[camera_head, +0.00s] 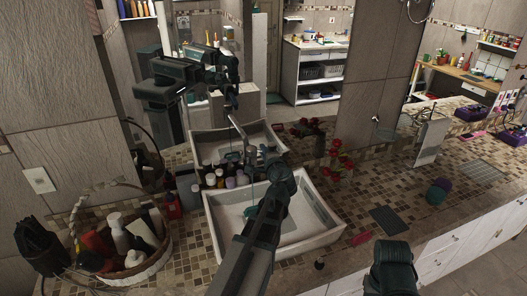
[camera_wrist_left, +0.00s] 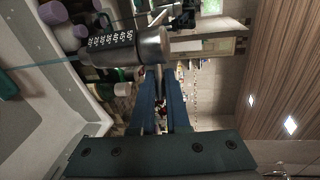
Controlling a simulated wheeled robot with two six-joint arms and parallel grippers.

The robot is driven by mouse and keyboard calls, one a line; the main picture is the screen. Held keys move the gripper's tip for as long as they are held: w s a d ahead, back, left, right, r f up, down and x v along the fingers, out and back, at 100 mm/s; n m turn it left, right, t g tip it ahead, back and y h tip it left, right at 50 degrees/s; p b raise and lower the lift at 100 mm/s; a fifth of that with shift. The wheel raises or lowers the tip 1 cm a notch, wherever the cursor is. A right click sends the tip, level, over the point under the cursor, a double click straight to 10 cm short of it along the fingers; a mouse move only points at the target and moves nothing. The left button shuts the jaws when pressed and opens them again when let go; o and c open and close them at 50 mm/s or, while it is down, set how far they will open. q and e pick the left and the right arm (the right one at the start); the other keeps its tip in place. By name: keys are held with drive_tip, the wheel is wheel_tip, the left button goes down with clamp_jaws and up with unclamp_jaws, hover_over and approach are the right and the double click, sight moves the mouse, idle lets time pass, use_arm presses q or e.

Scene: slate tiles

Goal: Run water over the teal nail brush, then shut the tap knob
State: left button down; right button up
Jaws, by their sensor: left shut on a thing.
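The white basin (camera_head: 219,231) is set in the tiled counter. A small teal thing, likely the teal nail brush (camera_head: 250,211), lies inside it; in the left wrist view it shows only partly (camera_wrist_left: 8,84) at the left edge. A thin bluish stream of water (camera_wrist_left: 42,63) runs from the tap toward it. My left gripper (camera_head: 268,160) is at the tap behind the basin. In the left wrist view its blue fingers (camera_wrist_left: 162,80) are shut on the metal tap knob (camera_wrist_left: 125,44), which bears printed numbers.
Several small bottles (camera_head: 221,178) stand at the basin's left back. A basket of bottles (camera_head: 149,258) stands at the counter's left. A mirror rises behind.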

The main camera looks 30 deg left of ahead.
use_arm(q)
drive_tip(key=c, duration=0.9)
unclamp_jaws()
drive_tip(key=shift+s, duration=0.1)
